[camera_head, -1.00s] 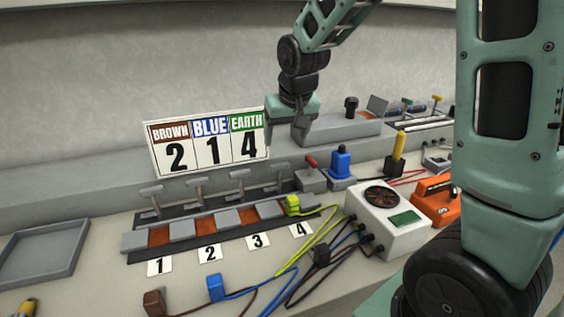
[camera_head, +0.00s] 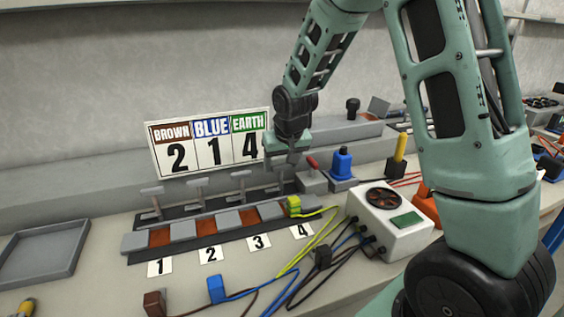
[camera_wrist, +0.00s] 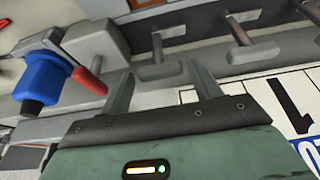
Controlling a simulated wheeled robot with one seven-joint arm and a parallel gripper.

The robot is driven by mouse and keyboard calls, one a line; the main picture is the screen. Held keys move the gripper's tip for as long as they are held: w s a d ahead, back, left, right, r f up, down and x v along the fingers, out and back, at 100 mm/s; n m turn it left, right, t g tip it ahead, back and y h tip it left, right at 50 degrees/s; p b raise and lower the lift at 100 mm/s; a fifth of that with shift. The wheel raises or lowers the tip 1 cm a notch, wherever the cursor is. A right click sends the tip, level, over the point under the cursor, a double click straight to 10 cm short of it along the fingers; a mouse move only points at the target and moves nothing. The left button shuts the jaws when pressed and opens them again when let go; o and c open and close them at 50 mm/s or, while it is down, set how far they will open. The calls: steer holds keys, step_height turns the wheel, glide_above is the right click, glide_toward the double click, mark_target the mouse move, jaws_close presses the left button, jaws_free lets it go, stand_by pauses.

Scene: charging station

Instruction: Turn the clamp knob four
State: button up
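Clamp knob four is a grey T-shaped handle at the right end of a row of clamps. In the head view it (camera_head: 280,181) is partly hidden by my gripper (camera_head: 291,161), which hangs close above and behind it. In the wrist view, knob four (camera_wrist: 160,71) appears between and beyond the two fingers of my gripper (camera_wrist: 162,80). The fingers are apart with nothing between their tips. I cannot see contact with the knob. A yellow-green plug (camera_head: 294,205) sits at the slot by the number 4 card (camera_head: 301,231).
Knob three (camera_head: 241,178) stands just left of knob four. A red lever (camera_head: 312,162) and a blue plug (camera_head: 342,163) stand close on the right. A sign (camera_head: 209,141) reading 2, 1, 4 stands behind. A white box with a fan (camera_head: 389,223) is at front right.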

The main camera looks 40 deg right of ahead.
steer(key=c, duration=0.6)
